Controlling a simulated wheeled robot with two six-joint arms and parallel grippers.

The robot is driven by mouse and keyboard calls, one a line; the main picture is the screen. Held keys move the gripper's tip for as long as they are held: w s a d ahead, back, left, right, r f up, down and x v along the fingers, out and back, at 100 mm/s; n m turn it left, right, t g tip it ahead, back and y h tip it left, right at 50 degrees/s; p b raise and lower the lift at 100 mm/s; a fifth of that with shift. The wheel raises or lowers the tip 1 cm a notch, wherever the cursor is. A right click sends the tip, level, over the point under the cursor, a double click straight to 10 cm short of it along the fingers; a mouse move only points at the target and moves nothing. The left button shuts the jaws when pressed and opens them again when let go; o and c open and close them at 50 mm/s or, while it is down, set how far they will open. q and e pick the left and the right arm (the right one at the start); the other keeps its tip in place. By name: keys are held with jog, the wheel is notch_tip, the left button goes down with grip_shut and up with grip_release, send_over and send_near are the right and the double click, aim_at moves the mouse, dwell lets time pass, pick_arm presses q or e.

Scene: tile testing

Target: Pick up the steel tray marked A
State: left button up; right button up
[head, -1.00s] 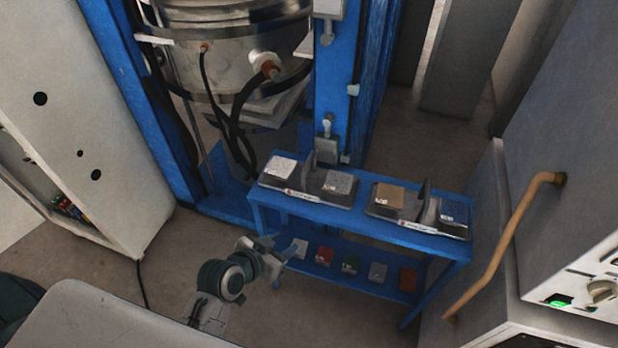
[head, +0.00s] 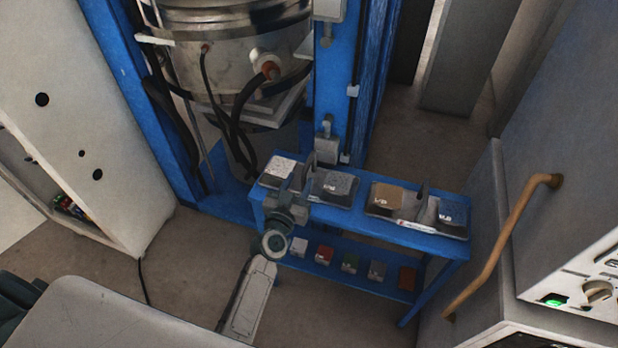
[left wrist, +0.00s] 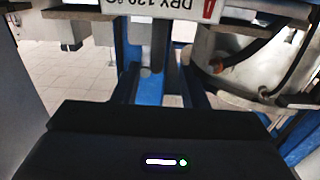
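Two steel trays with upright handles stand on a blue bench. The left tray (head: 322,198) carries a white tile and a dark grey tile; the right tray (head: 403,222) carries a brown tile and a blue one. The letters are not readable in the head view. My left gripper (head: 298,182) is at the front of the left tray, by its handle, with its fingers apart; contact is unclear. In the left wrist view a white label (left wrist: 140,9) with upside-down "120 °C" text and a red mark is close ahead. My right gripper is not in view.
The blue bench (head: 452,246) has a lower shelf with several small coloured samples. A blue press frame with a steel vessel (head: 235,50) and hanging hoses stands behind. A grey cabinet with a tan handle (head: 505,245) is close at right. Floor is free in front of the bench.

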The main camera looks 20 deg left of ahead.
aim_at(304, 172)
pick_arm(q)
jog(key=shift+w+d+r+p, duration=0.15)
jog(key=shift+w+p, duration=0.15)
jog(key=shift+w, duration=1.3)
jog(key=shift+w+d+r+p, duration=0.15)
jog(key=shift+w+p, duration=0.1)
jog(key=shift+w, duration=1.3)
jog(key=shift+c, duration=0.2)
grip_shut()
jog(key=shift+r, duration=0.15)
